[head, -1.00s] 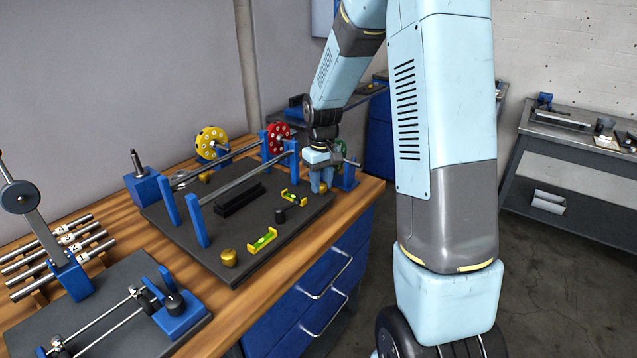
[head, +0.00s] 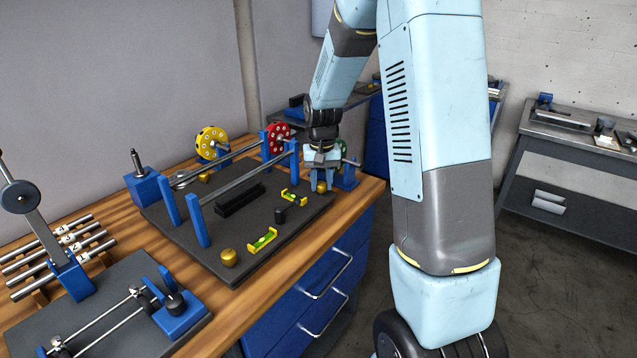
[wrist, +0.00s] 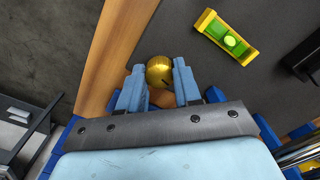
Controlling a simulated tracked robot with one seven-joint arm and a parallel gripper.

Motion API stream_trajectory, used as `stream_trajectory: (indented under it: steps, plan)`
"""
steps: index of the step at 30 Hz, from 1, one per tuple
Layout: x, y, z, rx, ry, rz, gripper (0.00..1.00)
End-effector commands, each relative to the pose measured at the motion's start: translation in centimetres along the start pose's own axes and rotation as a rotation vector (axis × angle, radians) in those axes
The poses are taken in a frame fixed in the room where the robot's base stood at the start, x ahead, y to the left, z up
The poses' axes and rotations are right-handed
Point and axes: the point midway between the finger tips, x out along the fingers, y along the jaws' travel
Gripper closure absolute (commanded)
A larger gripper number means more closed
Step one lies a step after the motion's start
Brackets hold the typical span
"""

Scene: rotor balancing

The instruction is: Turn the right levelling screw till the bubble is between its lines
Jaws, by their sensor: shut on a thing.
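The right levelling screw is a round brass knob (head: 321,187) at the right corner of the dark base plate (head: 215,245). In the wrist view the knob (wrist: 158,68) sits between the two blue fingers, with a dark mark on its side. My gripper (head: 321,181) points down over it and is shut on it; the fingers also show in the wrist view (wrist: 159,78). The near yellow level (head: 295,199) has a green vial; it also shows in the wrist view (wrist: 212,27). Its pale bubble (wrist: 230,42) looks near the vial's middle, but the lines are too small to read.
A second yellow level (head: 262,240) and another brass knob (head: 229,258) are at the plate's front. Blue posts (head: 196,221) carry rails behind. The bench's wooden edge (wrist: 117,50) runs close by the gripper.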

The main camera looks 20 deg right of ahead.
Motion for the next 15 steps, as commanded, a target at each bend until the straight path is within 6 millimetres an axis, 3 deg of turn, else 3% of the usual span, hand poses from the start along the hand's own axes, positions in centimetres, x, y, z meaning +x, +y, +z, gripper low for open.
stream_trajectory:
  steps: [8,9,15]
  plan:
    - [0.22,0.12,0.27,0.001,-0.009,0.002,0.97]
    - [0.22,0.12,0.27,0.001,-0.009,0.002,0.66]
    - [0.13,0.07,0.16,0.000,-0.005,0.001,0.47]
